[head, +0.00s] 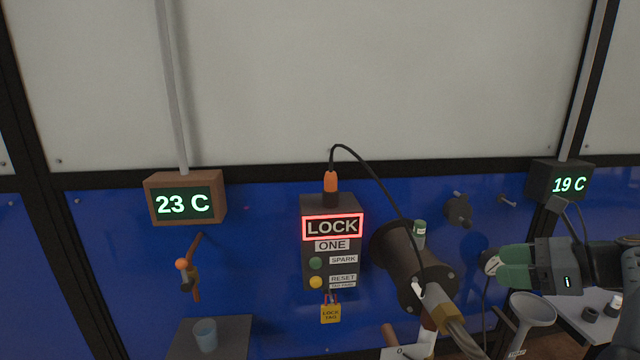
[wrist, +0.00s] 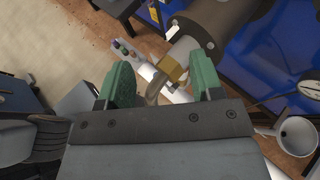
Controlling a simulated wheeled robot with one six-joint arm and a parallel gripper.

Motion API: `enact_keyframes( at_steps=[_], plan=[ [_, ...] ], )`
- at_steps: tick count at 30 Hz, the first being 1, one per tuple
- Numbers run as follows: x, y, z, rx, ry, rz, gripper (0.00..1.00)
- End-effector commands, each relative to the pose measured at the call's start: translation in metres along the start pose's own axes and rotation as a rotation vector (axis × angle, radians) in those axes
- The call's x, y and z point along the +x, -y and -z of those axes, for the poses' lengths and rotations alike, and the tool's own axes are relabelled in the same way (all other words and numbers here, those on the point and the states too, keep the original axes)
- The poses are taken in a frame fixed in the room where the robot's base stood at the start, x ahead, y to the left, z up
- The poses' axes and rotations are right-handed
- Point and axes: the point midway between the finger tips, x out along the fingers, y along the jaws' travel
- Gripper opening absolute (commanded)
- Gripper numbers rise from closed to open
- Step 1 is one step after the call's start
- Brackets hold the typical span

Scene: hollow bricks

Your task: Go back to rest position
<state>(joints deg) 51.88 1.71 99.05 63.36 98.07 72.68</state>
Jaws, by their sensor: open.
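My gripper (head: 503,266) is at the right of the head view, in front of the blue wall panel, with its green fingers pointing left. In the wrist view my gripper (wrist: 160,80) has its two green fingers spread wide apart. Nothing is held between them. A brass fitting (wrist: 172,69) on a dark cylinder (wrist: 215,28) shows beyond the gap, apart from the fingers as far as I can tell.
The dark cylinder (head: 405,262) juts from the wall left of my gripper. A LOCK box (head: 345,262) with a red-lit sign and a cable hangs further left. A funnel (head: 531,309) stands below my gripper. A small shelf (head: 240,335) holds a blue cup (head: 205,334).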

Motion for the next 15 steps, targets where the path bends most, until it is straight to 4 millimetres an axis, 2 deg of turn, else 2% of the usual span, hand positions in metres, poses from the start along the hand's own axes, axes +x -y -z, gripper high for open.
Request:
enact_keyframes(
  at_steps=[8, 11, 15],
  plan=[
    [0.046, -0.031, 0.009, -0.212, -0.164, -0.076, 0.6],
    [0.066, -0.048, 0.016, -0.34, -0.249, -0.124, 0.6],
    [0.093, -0.08, 0.033, -0.594, -0.391, -0.224, 0.6]
  ],
)
